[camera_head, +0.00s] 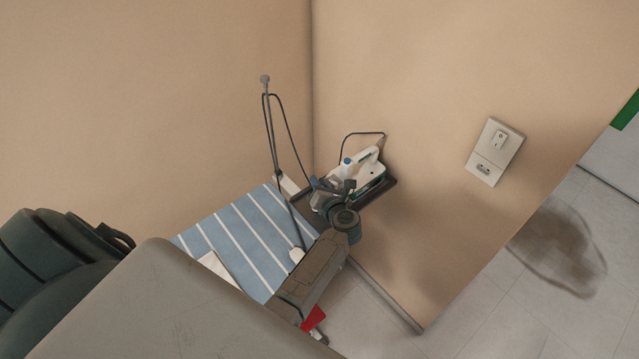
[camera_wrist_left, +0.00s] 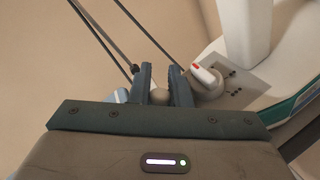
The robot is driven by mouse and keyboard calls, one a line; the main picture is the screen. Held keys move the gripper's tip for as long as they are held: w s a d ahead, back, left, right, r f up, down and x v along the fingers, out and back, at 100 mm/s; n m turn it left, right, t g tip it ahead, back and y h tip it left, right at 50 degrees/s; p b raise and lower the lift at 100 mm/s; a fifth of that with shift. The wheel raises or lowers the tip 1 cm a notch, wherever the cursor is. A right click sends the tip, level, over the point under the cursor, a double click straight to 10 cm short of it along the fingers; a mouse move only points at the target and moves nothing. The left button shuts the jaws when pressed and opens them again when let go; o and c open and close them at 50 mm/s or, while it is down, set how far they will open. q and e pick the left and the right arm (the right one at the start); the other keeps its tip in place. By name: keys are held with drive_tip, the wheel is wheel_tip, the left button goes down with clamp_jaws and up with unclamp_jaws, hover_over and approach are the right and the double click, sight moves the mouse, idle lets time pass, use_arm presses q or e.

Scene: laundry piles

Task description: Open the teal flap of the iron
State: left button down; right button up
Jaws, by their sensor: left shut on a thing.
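The white iron (camera_head: 366,166) with teal trim stands on a dark rest at the end of the striped ironing board, by the wall corner. Its white body and teal edge also show at the right of the left wrist view (camera_wrist_left: 240,45). My left gripper (camera_head: 336,184) is at the iron's near left end. In the left wrist view its fingers (camera_wrist_left: 161,84) are closed around a small rounded beige piece (camera_wrist_left: 160,96). I cannot tell whether this piece belongs to the flap. A light blue part (camera_wrist_left: 121,95) shows beside the left finger. The teal flap is not clearly visible.
The blue striped ironing board (camera_head: 232,231) lies under and left of my arm. A thin upright rod (camera_head: 266,110) with a dark cord stands behind it. Walls close in behind the iron. A socket panel (camera_head: 495,152) is on the right wall. A red item (camera_head: 314,317) shows beside my arm.

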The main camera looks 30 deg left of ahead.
use_arm(q)
drive_tip(key=c, duration=1.4)
unclamp_jaws()
drive_tip(key=shift+s, duration=0.1)
drive_tip(key=shift+f, duration=0.1)
